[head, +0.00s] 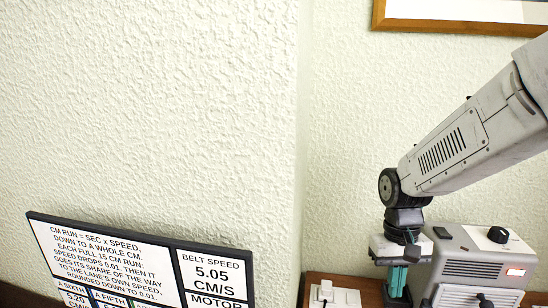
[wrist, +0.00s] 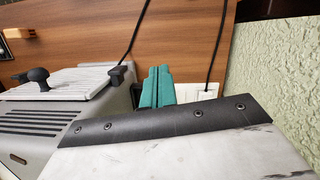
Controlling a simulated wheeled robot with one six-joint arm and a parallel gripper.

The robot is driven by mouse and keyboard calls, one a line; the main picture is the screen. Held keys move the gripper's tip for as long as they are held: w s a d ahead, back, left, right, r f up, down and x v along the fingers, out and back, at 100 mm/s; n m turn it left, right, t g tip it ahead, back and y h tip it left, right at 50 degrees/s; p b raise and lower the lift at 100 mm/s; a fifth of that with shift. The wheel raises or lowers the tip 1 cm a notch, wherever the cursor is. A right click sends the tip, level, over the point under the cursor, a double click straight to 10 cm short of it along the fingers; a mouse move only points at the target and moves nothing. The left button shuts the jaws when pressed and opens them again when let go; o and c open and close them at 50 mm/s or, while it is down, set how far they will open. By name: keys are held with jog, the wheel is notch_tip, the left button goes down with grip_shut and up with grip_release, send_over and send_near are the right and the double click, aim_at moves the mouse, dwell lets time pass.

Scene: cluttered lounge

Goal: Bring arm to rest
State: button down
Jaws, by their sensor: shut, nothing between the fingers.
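My gripper (head: 397,282) hangs down at the lower right of the head view, at the end of my pale arm. Its teal fingers are together with nothing between them. In the wrist view the teal fingers (wrist: 157,87) stand closed side by side in the middle, in front of brown wood. The fingertips are near the bottom edge of the head view. The gripper is just left of a grey machine; whether they touch I cannot tell.
The grey machine (head: 477,262) has a black knob and red display. A white socket plate (head: 335,294) is left of the gripper, with black cables (wrist: 209,55) nearby. A text board (head: 140,262) stands lower left. A framed picture (head: 455,25) hangs above. Wall space between is clear.

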jog(key=s+r+t, duration=0.2)
jog(key=s+r, duration=0.4)
jog(key=s, duration=0.2)
jog(key=s+d+r+t, duration=0.1)
jog(key=s+r+t, duration=0.1)
jog(key=s+r, duration=0.4)
jog(key=shift+s+d+r, duration=0.2)
jog(key=shift+s+r, duration=0.1)
jog(key=shift+s, duration=1.2)
